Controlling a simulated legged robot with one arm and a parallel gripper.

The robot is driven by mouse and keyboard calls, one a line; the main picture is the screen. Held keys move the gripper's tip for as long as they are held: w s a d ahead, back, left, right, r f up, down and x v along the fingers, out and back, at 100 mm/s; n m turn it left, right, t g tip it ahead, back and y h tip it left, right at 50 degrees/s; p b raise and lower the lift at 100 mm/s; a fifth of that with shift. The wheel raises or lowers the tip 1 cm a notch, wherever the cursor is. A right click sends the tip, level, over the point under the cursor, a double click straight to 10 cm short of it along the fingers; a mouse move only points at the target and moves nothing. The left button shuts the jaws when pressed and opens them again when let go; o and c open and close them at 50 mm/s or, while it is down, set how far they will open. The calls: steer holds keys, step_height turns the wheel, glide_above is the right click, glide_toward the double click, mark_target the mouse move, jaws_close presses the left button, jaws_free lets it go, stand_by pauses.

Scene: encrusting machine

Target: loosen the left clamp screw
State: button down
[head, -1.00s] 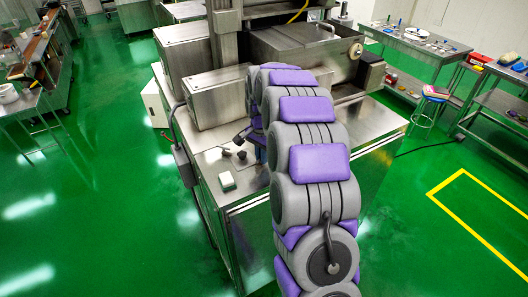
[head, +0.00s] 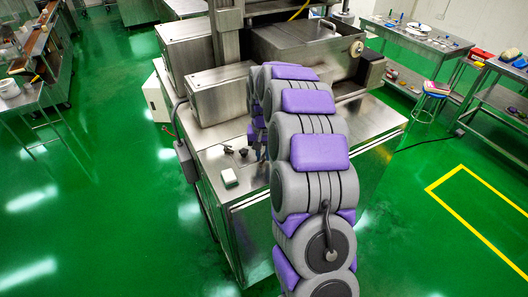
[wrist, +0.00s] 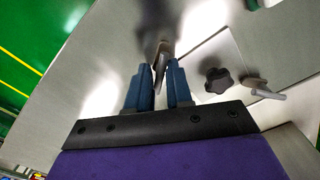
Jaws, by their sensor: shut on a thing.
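In the wrist view, a grey metal clamp screw handle (wrist: 162,50) stands between the two blue fingers of my gripper (wrist: 159,70). The fingers are closed around its lower part; its far end sticks out past the tips, and its base is in dark blur. A second similar lever-like handle (wrist: 265,92) lies to the right, apart from the fingers. A black star knob (wrist: 217,80) sits between the two. In the head view, the black knob (head: 249,154) and the free handle (head: 228,150) show on the machine top, left of my arm, which hides most of the gripper.
The steel machine (head: 215,190) has boxy housings (head: 220,97) behind the work spot. Benches with small items (head: 425,40) stand at the right.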

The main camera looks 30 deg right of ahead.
steer(key=shift+r, duration=0.1)
stand_by(0.4)
steer(key=c, duration=1.2)
jaws_free()
steer(key=shift+w+a, duration=0.1)
step_height(320, 180, up, 17)
steer(key=shift+r+p, duration=0.1)
steer(key=shift+p, duration=0.25)
steer(key=s+a+f+n+b, duration=0.2)
steer(key=s+a, duration=0.3)
steer(key=s, duration=0.4)
steer(key=s+a+f+n+g+b, duration=0.15)
steer(key=s+a, duration=0.35)
steer(key=s, duration=0.5)
steer(key=s+a+f+n+b, duration=0.1)
steer(key=s+a+f+b, duration=0.15)
steer(key=s+a, duration=0.45)
steer(key=shift+n, duration=0.45)
steer(key=s+f, duration=0.2)
steer(key=s, duration=0.2)
steer(key=s+f+b, duration=0.1)
steer(key=s+f, duration=0.2)
steer(key=s, duration=0.2)
steer(key=s+f, duration=0.2)
steer(key=s, duration=0.3)
steer(key=shift+s+d+f+b, duration=0.15)
steer(key=shift+s+d+b, duration=0.1)
steer(key=shift+d+b, duration=0.15)
